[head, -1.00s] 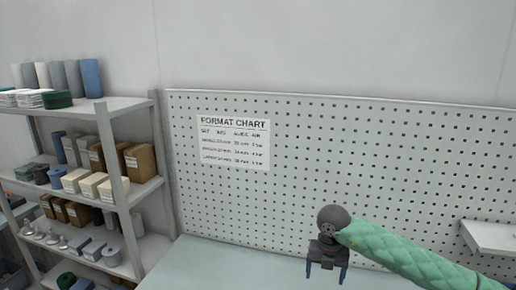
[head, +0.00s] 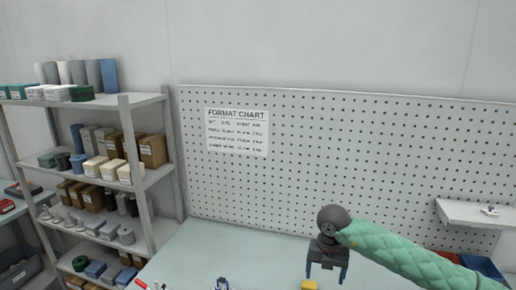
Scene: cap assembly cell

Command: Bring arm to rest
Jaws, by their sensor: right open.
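My right arm comes in from the right in a green padded sleeve. Its gripper (head: 327,271) points down, with two blue fingers apart and nothing between them. It hangs in front of the pegboard (head: 330,150), above the pale bench top (head: 205,250). My left gripper is not in the head view.
A grey shelf rack (head: 142,180) with boxes and rolls stands at left. A format chart (head: 237,132) hangs on the pegboard. A yellow block (head: 309,285) and small parts show at the bench's lower edge. A small wall shelf (head: 475,213) and a blue bin (head: 481,265) are at right.

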